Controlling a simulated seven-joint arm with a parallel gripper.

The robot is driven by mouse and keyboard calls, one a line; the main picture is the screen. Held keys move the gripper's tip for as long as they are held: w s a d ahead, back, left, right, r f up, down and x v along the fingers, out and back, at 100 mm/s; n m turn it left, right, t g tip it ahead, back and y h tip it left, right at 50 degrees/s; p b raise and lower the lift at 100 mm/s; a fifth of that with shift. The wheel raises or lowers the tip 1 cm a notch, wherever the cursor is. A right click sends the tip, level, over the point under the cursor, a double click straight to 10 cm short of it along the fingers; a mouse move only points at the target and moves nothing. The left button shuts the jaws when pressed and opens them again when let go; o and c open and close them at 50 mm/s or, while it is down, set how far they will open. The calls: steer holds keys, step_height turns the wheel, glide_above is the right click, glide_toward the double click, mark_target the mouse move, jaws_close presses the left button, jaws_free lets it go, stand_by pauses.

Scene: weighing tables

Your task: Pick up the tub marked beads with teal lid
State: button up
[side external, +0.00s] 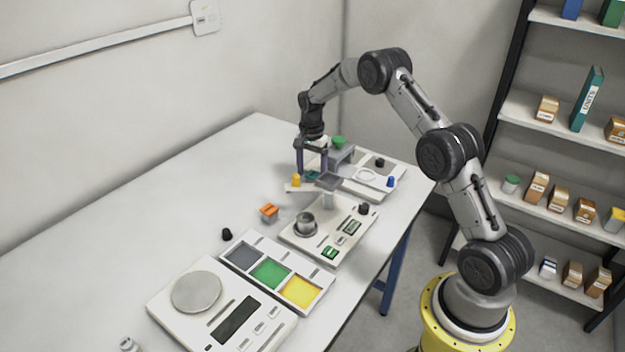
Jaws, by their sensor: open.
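A small teal-topped thing (312,175), which looks like the teal-lidded tub, shows low between the fingers of my gripper (313,171). My gripper points down over the far part of the table, with its fingers apart on either side of the teal top. I cannot tell whether the fingers touch it. The tub's body and any beads marking are too small or hidden to read.
A yellow thing (296,181) stands close left of my gripper. A green-topped container (338,142) is behind it, by a grey stand. The table's left side is clear.

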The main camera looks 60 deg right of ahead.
jaws_close()
steer(key=shift+r, duration=0.1)
